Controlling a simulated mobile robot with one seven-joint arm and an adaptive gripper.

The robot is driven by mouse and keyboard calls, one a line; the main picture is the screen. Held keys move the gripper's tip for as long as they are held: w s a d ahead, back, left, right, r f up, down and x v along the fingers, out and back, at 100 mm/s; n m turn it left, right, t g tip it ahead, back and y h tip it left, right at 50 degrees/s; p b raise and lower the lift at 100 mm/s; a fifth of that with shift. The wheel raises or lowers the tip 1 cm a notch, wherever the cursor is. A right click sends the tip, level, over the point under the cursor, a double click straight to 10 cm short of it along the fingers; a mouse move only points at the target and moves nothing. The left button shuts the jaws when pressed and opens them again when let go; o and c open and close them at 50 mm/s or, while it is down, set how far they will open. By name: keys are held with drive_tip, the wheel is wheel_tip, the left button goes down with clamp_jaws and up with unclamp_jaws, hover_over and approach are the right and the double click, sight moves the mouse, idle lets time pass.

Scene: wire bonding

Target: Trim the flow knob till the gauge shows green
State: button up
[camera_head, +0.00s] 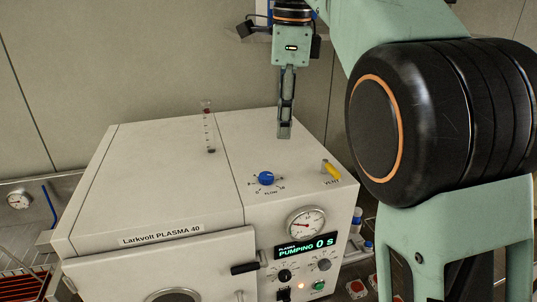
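The blue flow knob (266,178) sits on the top right part of the white plasma machine (180,188), with a printed scale around it marked FLOW. The round gauge (306,223) is on the machine's front, above the display (306,246), which reads PUMPING 0 s. Its needle appears to point left; the colour zone under it is too small to tell. My gripper (284,134) points down behind and slightly right of the knob, apart from it. Its fingers appear close together, seen edge-on. A clear tube with a red float (208,128) stands left of my gripper.
A yellow VENT lever (332,171) stands right of the knob. Dark knobs and a green button (319,285) are on the front panel below the display. A black door handle (245,268) sticks out at the front. Another gauge (18,199) is at far left.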

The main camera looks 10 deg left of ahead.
sight(267, 175)
drive_tip(key=shift+m+g+h, duration=0.3)
drive_tip(key=shift+m+g, duration=0.1)
drive_tip(key=a+f, duration=0.1)
drive_tip(key=f, duration=0.2)
drive_tip(key=s+a+f+b, duration=0.1)
drive_tip(key=f, duration=0.3)
drive_tip(key=s+a+f, duration=0.1)
drive_tip(key=f, duration=0.3)
drive_tip(key=shift+f+b, duration=0.1)
drive_tip(key=shift+b, duration=0.25)
clamp_jaws()
